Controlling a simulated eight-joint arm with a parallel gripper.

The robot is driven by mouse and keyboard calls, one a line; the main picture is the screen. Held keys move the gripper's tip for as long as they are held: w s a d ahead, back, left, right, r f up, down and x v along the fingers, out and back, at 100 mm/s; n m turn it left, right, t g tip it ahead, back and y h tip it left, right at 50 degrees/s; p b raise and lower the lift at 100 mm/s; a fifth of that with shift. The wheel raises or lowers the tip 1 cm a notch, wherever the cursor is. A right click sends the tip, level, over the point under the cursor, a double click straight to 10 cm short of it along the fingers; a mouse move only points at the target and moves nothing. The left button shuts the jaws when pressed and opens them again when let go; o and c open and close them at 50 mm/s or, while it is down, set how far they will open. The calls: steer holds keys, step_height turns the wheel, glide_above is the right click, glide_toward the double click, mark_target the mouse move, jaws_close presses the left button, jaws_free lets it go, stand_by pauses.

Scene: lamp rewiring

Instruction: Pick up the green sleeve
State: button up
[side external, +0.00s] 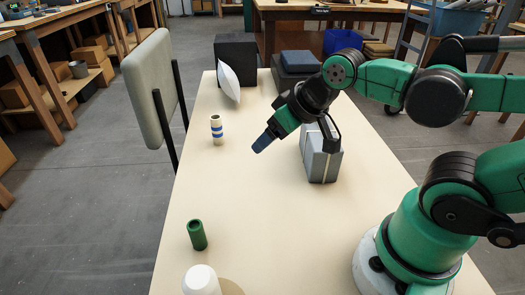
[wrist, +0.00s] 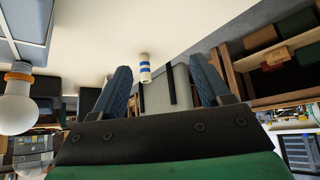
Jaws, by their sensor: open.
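The green sleeve (side external: 197,235) is a short hollow tube standing upright near the front left of the table in the side external view. My gripper (side external: 262,144) is well behind it and to its right, in the air above the table, pointing down and to the left. In the wrist view my gripper (wrist: 162,66) shows two blue fingers spread apart with nothing between them touching. I cannot make out the green sleeve in the wrist view.
A cream tube with blue bands (side external: 216,130) stands behind the sleeve; it also shows in the wrist view (wrist: 145,70). A white rounded piece (side external: 201,280) is in front of the sleeve. A grey box (side external: 322,160) stands right of my gripper. A grey panel (side external: 152,88) borders the left edge.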

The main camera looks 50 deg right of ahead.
steer(key=m+g+y, duration=0.8)
steer(key=m+y, duration=0.4)
steer(key=m, duration=0.3)
glide_toward(198, 221)
steer(key=a, duration=0.1)
steer(key=a+f, duration=0.1)
steer(key=w+a, duration=0.1)
steer(key=shift+f, duration=0.35)
steer(key=shift+s+a+f+m+g+y, duration=0.2)
steer(key=shift+s+f+m+g+y, duration=0.2)
steer(key=shift+m+y, duration=0.25)
steer(key=shift+s+a+f, duration=0.1)
steer(key=shift+f, duration=0.1)
steer(key=shift+a+f, duration=0.15)
steer(key=shift+a, duration=0.15)
steer(key=shift+x, duration=2.35)
jaws_close()
